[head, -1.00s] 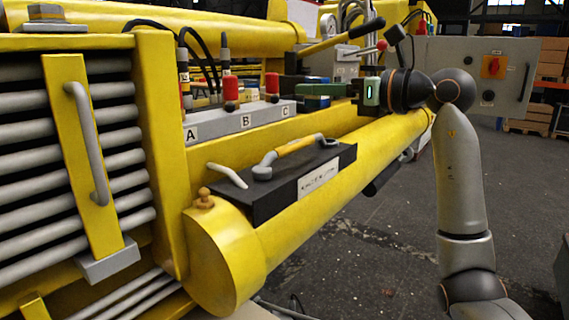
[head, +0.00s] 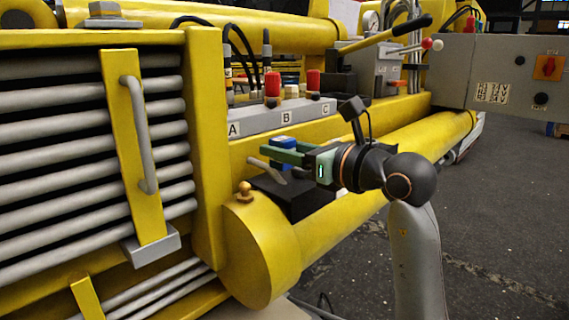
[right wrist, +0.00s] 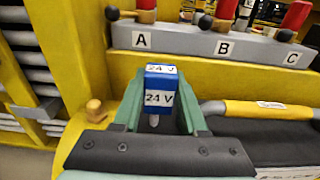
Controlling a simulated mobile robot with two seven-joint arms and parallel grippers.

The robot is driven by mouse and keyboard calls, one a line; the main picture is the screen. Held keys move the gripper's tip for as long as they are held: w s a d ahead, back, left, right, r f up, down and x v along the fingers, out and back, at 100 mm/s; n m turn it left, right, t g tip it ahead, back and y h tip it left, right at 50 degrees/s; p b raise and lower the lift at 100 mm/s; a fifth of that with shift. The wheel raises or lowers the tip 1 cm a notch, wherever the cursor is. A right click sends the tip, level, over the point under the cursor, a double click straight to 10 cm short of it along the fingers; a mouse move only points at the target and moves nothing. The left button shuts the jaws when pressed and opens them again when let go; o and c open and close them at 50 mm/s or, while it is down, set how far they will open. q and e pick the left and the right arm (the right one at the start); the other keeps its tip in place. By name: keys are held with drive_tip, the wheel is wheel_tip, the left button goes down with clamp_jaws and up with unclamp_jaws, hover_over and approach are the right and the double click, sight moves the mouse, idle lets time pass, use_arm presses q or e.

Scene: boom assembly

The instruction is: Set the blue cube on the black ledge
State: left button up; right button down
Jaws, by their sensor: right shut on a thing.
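The blue cube (head: 283,141), labelled "24 V", is between the green fingers of my right gripper (head: 276,151). The cube also shows in the right wrist view (right wrist: 160,90), with my right gripper (right wrist: 157,104) shut on its two sides. The black ledge (head: 302,204) lies below the gripper, on top of the yellow beam, and is partly hidden by the gripper and wrist. In the right wrist view the ledge (right wrist: 245,129) extends to the right of the fingers. The cube appears above the ledge; the exact gap cannot be told. My left gripper is not in view.
A yellow-and-grey handle (right wrist: 265,107) lies over the ledge. Behind is a grey valve block (head: 262,121) marked A, B, C with red caps. A yellow post (head: 208,150) stands to the left.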

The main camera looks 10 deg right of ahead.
drive_tip(key=shift+d+f, duration=0.1)
drive_tip(key=shift+f, duration=1.2)
drive_tip(key=c, duration=0.7)
unclamp_jaws()
drive_tip(key=shift+f, duration=0.1)
drive_tip(key=shift+c, duration=0.2)
drive_tip(key=shift+r, duration=0.2)
drive_tip(key=b+v, duration=0.1)
drive_tip(key=v, duration=1.1)
drive_tip(key=shift+f, duration=0.1)
